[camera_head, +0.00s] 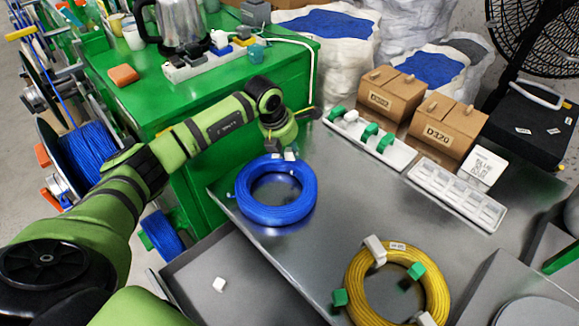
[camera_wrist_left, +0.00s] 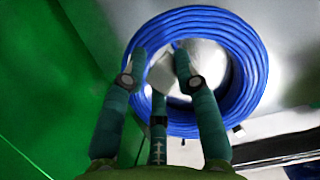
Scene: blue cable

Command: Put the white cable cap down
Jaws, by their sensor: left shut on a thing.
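My left gripper (camera_head: 282,147) points down over the back edge of the blue cable coil (camera_head: 278,212), which lies on the metal table. In the left wrist view, the gripper (camera_wrist_left: 160,65) is shut on a white cable cap (camera_wrist_left: 161,76), held between the fingertips. Behind it is the ring of the blue coil (camera_wrist_left: 240,75). A small white patch, probably the cap (camera_head: 290,156), shows below the fingers in the head view. Whether it touches the coil I cannot tell. My right gripper is not in view.
A white holder (camera_head: 395,153) carries green caps; a white slotted tray (camera_head: 455,196) lies beside it. A yellow coil (camera_head: 437,285) with green and white caps lies at the front. Another white piece (camera_head: 219,285) lies lower left. Bare table (camera_head: 350,210) separates the coils.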

